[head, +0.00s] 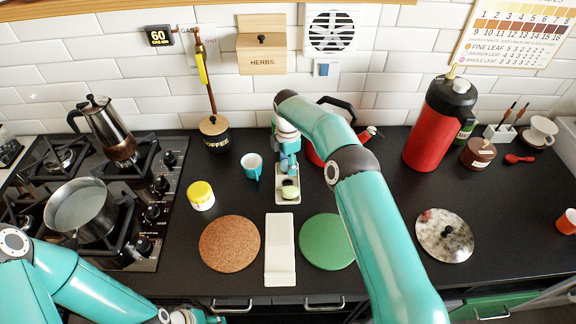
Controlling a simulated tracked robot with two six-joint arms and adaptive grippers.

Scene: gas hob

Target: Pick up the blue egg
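I cannot make out a blue egg for certain. A small white tray (287,198) lies on the dark counter in the middle, with a small pale green, dark-topped object (290,189) on it. My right gripper (288,172) points down over the back of this tray, just behind the green object. Its fingers are small and partly covered by my own arm, and a bluish patch there blends with the teal gripper. I cannot tell whether it holds anything. My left gripper (196,317) is at the bottom edge, mostly cut off, so its fingers do not show clearly.
A teal cup (252,166) and yellow jar (200,195) stand left of the tray. A cork mat (229,244), white rest (280,250) and green mat (326,242) lie in front. A red kettle (314,152) is behind my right arm. The hob (143,251) is left.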

